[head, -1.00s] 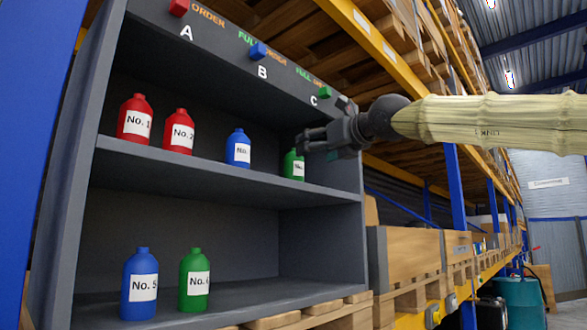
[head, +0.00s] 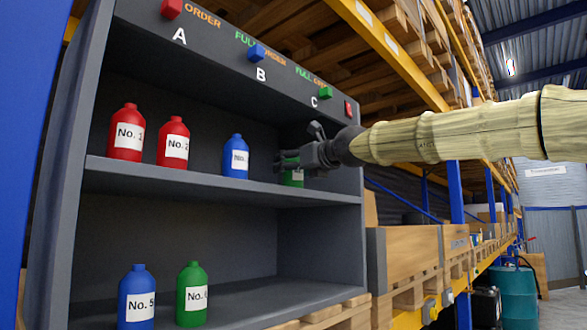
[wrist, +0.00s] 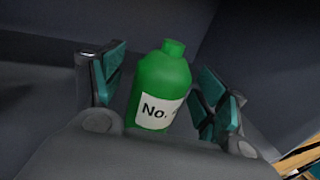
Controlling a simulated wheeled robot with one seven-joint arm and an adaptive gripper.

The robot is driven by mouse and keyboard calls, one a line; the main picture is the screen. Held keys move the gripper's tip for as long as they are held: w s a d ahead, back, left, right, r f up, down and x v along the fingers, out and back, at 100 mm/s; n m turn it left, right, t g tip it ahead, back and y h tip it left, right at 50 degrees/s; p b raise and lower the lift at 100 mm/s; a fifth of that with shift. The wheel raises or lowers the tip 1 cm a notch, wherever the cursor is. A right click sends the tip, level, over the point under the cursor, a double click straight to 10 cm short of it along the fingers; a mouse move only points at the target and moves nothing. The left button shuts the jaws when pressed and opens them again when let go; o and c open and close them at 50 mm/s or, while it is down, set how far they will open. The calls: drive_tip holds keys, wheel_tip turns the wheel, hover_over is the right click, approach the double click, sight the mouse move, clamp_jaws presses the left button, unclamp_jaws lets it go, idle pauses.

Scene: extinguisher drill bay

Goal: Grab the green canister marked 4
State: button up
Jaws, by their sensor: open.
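The green canister (head: 293,179) stands upright at the right end of the upper shelf, partly hidden by my gripper in the head view. In the wrist view the green canister (wrist: 163,85) shows a white label reading "No." with the digit mostly cut off. My gripper (head: 284,162) is in front of it in the head view. In the wrist view my gripper (wrist: 160,95) is open, with one teal-padded finger on each side of the canister and gaps beside it. I see no grip on it.
A blue canister (head: 236,155) stands left of the gripper on the upper shelf (head: 220,186), with two red canisters (head: 126,133) further left. Blue No. 5 (head: 137,297) and another green canister (head: 192,293) stand on the lower shelf. The right side wall is close.

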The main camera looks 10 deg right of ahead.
drive_tip(key=shift+w+f, duration=0.2)
drive_tip(key=shift+w, duration=0.25)
drive_tip(key=shift+s+r, duration=0.1)
drive_tip(key=c, duration=1.3)
